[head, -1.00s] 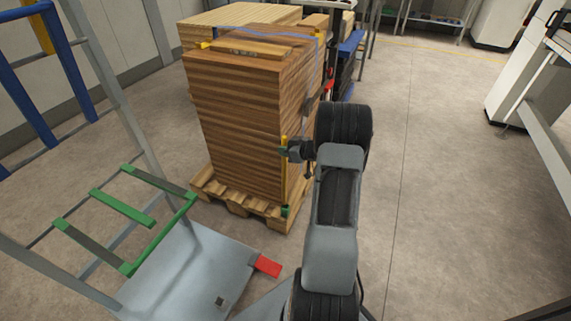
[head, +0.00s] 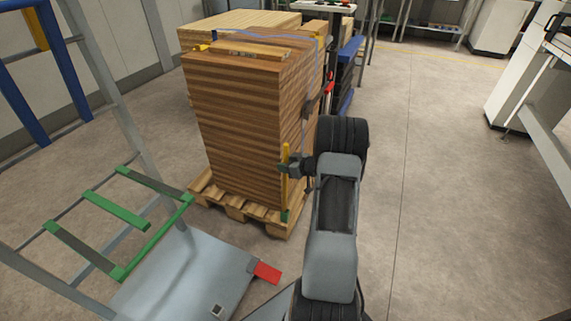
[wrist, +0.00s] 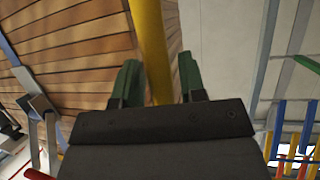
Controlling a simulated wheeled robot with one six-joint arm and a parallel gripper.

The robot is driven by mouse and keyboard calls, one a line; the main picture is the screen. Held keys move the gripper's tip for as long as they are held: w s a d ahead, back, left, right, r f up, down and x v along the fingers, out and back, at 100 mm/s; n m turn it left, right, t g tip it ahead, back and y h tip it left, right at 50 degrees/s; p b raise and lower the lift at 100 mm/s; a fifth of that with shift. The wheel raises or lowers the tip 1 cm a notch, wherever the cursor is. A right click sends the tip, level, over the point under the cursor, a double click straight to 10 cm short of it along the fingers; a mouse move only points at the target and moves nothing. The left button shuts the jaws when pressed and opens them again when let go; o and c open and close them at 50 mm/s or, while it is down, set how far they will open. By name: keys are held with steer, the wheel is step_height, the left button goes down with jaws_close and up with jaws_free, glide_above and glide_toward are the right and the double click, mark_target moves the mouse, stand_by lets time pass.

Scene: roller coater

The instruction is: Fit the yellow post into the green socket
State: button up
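The yellow post (head: 285,188) stands upright along the near corner of the board stack in the head view. Its lower end meets the green socket (head: 285,215) at the pallet corner; how deep it sits is hard to tell. My gripper (head: 288,168) is at the upper part of the post, level and reaching in from the right. In the wrist view the post (wrist: 150,50) runs between the two green-tipped fingers (wrist: 158,82), with a narrow gap showing beside it, so the gripper looks open around it. The socket is out of the wrist view.
The stack of brown boards (head: 235,120) on a wooden pallet (head: 250,220) is right beside the gripper. A grey frame with green bars (head: 115,212) and a red block (head: 267,272) are at the lower left. The floor to the right is clear.

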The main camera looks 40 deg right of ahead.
steer(key=shift+o, duration=0.7)
steer(key=shift+w+r, duration=0.1)
steer(key=shift+r, duration=0.15)
steer(key=p+v, duration=0.4)
steer(key=v, duration=0.8)
steer(key=w+a+r+m+g+h, duration=0.1)
steer(key=w+a+r+h, duration=0.25)
steer(key=r, duration=0.25)
steer(key=w+a+r+m+g+h, duration=0.1)
steer(key=w+a+r+m+h, duration=0.1)
steer(key=a+r+h, duration=0.3)
steer(key=s+a+r+g+y, duration=0.1)
steer(key=s+a+g, duration=0.3)
steer(key=s+a, duration=0.5)
steer(key=s+a+r+g+y, duration=0.2)
steer(key=s+a+g+y, duration=0.1)
steer(key=s+a, duration=0.6)
steer(key=a, duration=0.3)
steer(key=shift+s+a+m+g, duration=0.2)
steer(key=shift+s+m+g, duration=0.05)
steer(key=shift+m+g, duration=0.15)
steer(key=shift+r, duration=0.15)
